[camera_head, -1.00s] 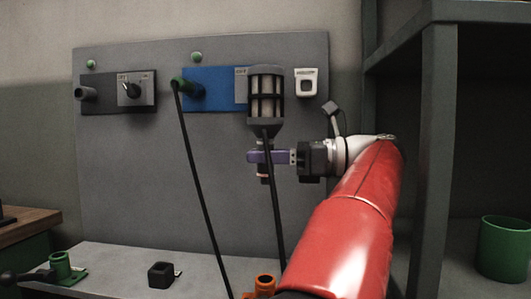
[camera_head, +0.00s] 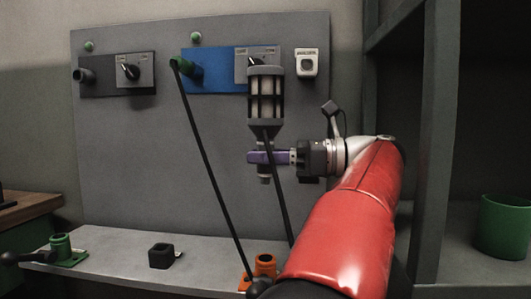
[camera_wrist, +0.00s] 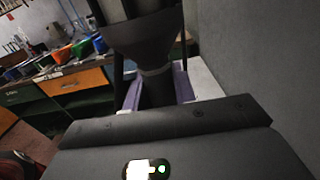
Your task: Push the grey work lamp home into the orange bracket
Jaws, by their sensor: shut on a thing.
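The grey work lamp (camera_head: 265,95) is upright in front of the grey panel, its caged head up and its stem down. My gripper (camera_head: 268,157) is shut on the lamp's stem with its purple fingers, above the shelf. In the wrist view the lamp's dark stem (camera_wrist: 157,88) stands between the purple fingers (camera_wrist: 183,82). The orange bracket (camera_head: 265,266) sits on the shelf's front, below the lamp and partly hidden by my red arm. The lamp's lower end is clear of the bracket. A dark cord runs down from the lamp.
The shelf (camera_head: 120,245) holds a green bracket (camera_head: 62,252) at left and a black block (camera_head: 161,256). A blue panel (camera_head: 215,78) and a white switch (camera_head: 307,62) are on the board. A second cord (camera_head: 210,165) slants down. A shelving post (camera_head: 432,150) and green cup (camera_head: 505,226) stand at right.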

